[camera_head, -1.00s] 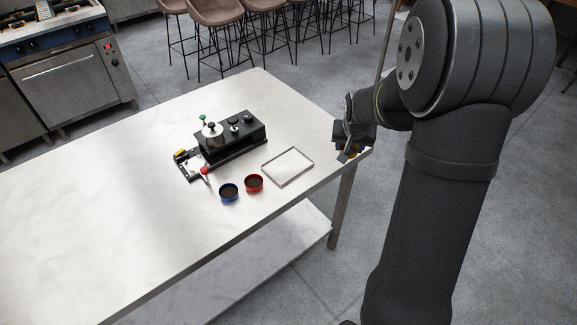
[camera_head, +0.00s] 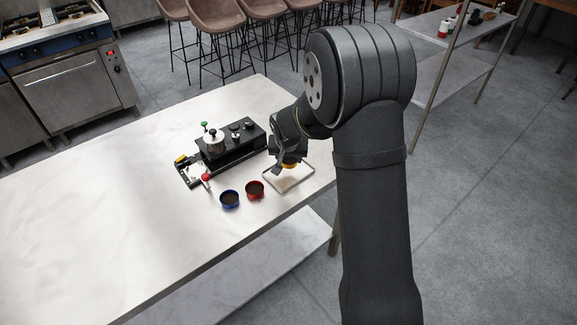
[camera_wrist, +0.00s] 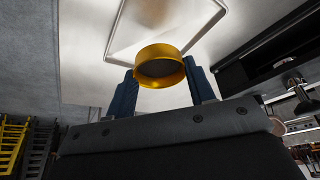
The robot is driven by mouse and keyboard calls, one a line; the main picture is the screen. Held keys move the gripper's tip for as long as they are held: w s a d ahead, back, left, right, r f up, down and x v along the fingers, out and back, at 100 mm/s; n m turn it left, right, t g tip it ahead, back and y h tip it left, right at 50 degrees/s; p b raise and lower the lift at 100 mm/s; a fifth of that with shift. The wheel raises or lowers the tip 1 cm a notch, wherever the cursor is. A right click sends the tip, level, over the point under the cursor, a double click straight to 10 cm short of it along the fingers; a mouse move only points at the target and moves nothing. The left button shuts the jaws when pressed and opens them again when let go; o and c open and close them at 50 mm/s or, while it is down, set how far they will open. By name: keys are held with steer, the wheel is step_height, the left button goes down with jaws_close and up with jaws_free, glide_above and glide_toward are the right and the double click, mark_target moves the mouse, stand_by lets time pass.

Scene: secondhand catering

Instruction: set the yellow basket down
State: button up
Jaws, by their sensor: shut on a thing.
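My gripper (camera_head: 289,163) is shut on the yellow basket (camera_wrist: 159,64), a short round cup with a dark inside. In the wrist view the basket sits between the two blue fingers. In the head view a small part of the yellow basket (camera_head: 290,166) shows under my gripper. It is over or very near the far part of the shallow rectangular tray (camera_head: 299,185); I cannot tell whether it touches. The blue basket (camera_head: 229,199) and the red basket (camera_head: 255,190) stand on the table left of the tray, both dark inside.
A black machine (camera_head: 229,145) with a silver pot on top stands left of my gripper. At its front left is a small tray (camera_head: 190,174) with a red-knobbed tool. The left part of the metal table (camera_head: 110,200) is clear.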

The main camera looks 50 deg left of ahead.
mark_target(288, 166)
steer(key=shift+a+f, duration=0.1)
steer(key=shift+f, duration=1.95)
steer(key=o, duration=1)
steer(key=shift+f, duration=0.1)
steer(key=shift+o, duration=0.2)
steer(key=v, duration=1.2)
steer(key=x, duration=1.2)
